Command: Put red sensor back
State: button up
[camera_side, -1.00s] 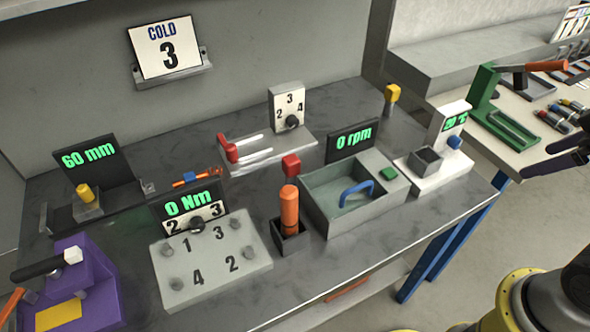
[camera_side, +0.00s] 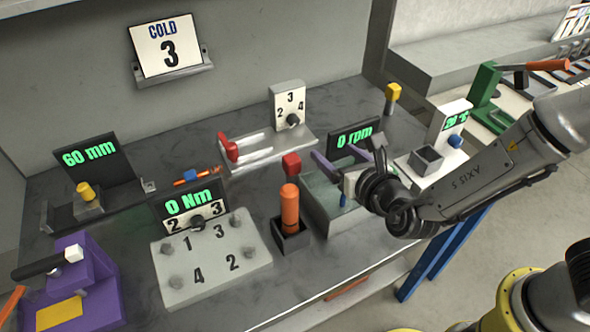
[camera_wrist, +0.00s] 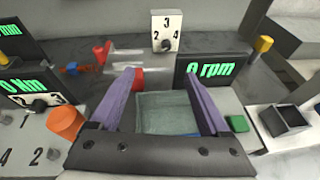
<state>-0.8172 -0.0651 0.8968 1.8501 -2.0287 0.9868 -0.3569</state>
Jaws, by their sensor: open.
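A red cube (camera_side: 291,165) stands at the back left corner of the grey bin, behind the orange-handled tool. It also shows in the wrist view (camera_wrist: 137,78), partly hidden by my left finger. A second red piece (camera_side: 228,147) sits at the left end of the rail block; I cannot tell from its look which one is the sensor. My gripper (camera_side: 350,162) is open and empty, with purple fingers above the grey bin (camera_side: 314,200). In the wrist view, my gripper (camera_wrist: 160,76) spans the bin, with the red cube near the left fingertip.
The orange-handled tool (camera_side: 290,206) stands upright in a holder left of the bin. The "0 rpm" display (camera_side: 353,139) is behind the bin. A white station with a grey cup (camera_side: 426,159) stands to the right. The numbered torque block (camera_side: 212,262) is at front left.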

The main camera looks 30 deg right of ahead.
aim_at(295, 167)
jog(key=s+a+f, duration=0.1)
jog(key=s+a+f+n, duration=0.1)
jog(key=f, duration=0.1)
jog(key=s+a+f+n+y, duration=0.1)
jog(key=shift+a+f+g, duration=0.15)
jog(key=shift+a+g, duration=0.15)
jog(key=shift+a, duration=0.1)
jog(key=shift+s+a, duration=0.1)
jog(key=shift+a, duration=0.15)
jog(key=x, duration=1.3)
jog(key=shift+w+a+f, duration=0.2)
jog(key=shift+f, duration=0.05)
grip_shut()
